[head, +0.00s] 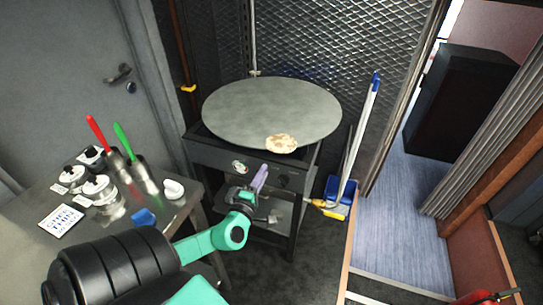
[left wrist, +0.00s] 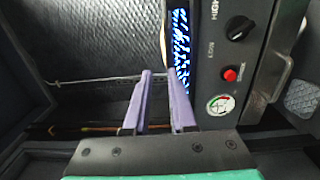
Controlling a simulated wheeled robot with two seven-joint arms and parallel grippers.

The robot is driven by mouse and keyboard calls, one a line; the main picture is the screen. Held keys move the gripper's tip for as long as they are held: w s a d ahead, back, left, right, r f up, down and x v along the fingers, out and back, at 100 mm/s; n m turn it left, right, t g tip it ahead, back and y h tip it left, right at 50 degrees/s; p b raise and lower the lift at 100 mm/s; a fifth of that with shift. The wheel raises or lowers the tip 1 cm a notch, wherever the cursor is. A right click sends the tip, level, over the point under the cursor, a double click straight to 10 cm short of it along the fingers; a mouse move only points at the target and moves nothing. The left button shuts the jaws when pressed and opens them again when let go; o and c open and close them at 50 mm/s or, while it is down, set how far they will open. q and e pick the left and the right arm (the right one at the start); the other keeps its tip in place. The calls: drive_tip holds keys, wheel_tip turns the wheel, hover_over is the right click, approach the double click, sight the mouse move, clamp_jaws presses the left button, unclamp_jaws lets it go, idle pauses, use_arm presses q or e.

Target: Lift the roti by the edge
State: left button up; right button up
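The roti (head: 281,143) is a pale, browned flat disc lying near the front edge of the round grey griddle (head: 240,110). My left gripper (head: 261,178) is in front of and below the griddle's front rim, slightly left of the roti and apart from it. Its two purple fingers also show in the left wrist view (left wrist: 160,75), with an empty gap between them. The roti cannot be made out in the left wrist view. My right gripper is not in view.
The griddle stand's control panel has a knob (left wrist: 238,28), a red button (left wrist: 231,75) and a gauge (left wrist: 220,104). A steel table (head: 110,215) at left holds red- and green-handled tools and jars. A broom (head: 362,130) and blue dustpan (head: 341,190) stand right of the griddle.

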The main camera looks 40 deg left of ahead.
use_arm(q)
drive_tip(key=b, duration=0.2)
approach(275, 149)
drive_tip(key=w, duration=0.2)
drive_tip(key=b+x, duration=0.1)
drive_tip(key=x, duration=0.4)
drive_tip(key=shift+w+d+r, duration=0.1)
drive_tip(key=shift+w, duration=0.1)
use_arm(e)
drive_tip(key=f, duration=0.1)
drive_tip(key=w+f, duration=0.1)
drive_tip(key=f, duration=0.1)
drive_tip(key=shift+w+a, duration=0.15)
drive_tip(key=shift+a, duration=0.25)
use_arm(q)
clamp_jaws()
wheel_tip(275, 149, up, 3)
drive_tip(key=p, duration=0.3)
drive_tip(key=shift+f, duration=0.25)
drive_tip(key=s+d+r+p, duration=0.2)
drive_tip(key=s+p, duration=0.3)
drive_tip(key=s, duration=0.1)
drive_tip(key=s+d+r+p, duration=0.2)
drive_tip(key=s+r+p, duration=0.1)
drive_tip(key=s+p, duration=0.2)
drive_tip(key=shift+v, duration=1.2)
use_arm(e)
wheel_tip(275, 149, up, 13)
